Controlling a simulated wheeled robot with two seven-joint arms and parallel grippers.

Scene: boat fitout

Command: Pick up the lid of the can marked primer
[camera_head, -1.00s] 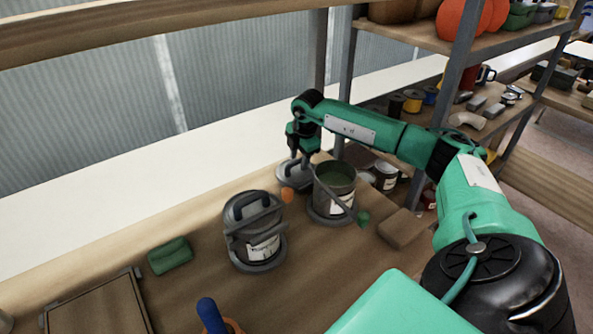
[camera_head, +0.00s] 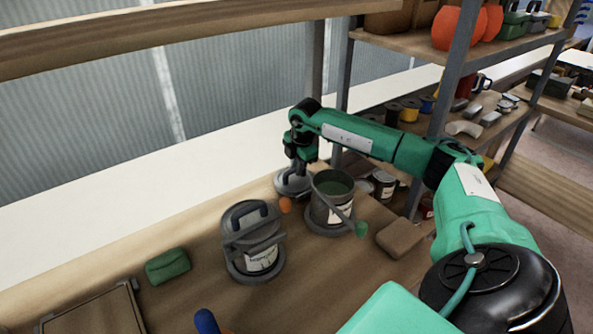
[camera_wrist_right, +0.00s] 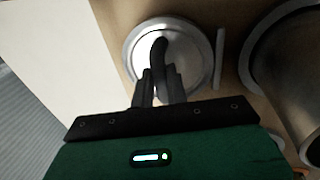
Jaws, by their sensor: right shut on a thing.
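My right gripper (camera_head: 298,168) is shut on the dark handle of a round grey metal lid (camera_head: 289,184) at the far side of the bench. In the right wrist view the fingers (camera_wrist_right: 160,84) are closed around the handle, and the bright lid rim (camera_wrist_right: 134,52) shows around it. The lid appears to be still on the bench. An open can with green contents (camera_head: 331,206) stands just right of the lid. A closed can (camera_head: 252,243) with its handled lid on stands nearer. Both labels are too blurred to read for certain. My left gripper is out of view.
An orange ball-like thing (camera_head: 285,205) lies between the cans. A green block (camera_head: 168,266) lies left, a brown block (camera_head: 400,238) right. Small cans (camera_head: 383,185) stand behind the open can. A shelf post (camera_head: 446,95) rises at the right. Bare bench lies in front of the cans.

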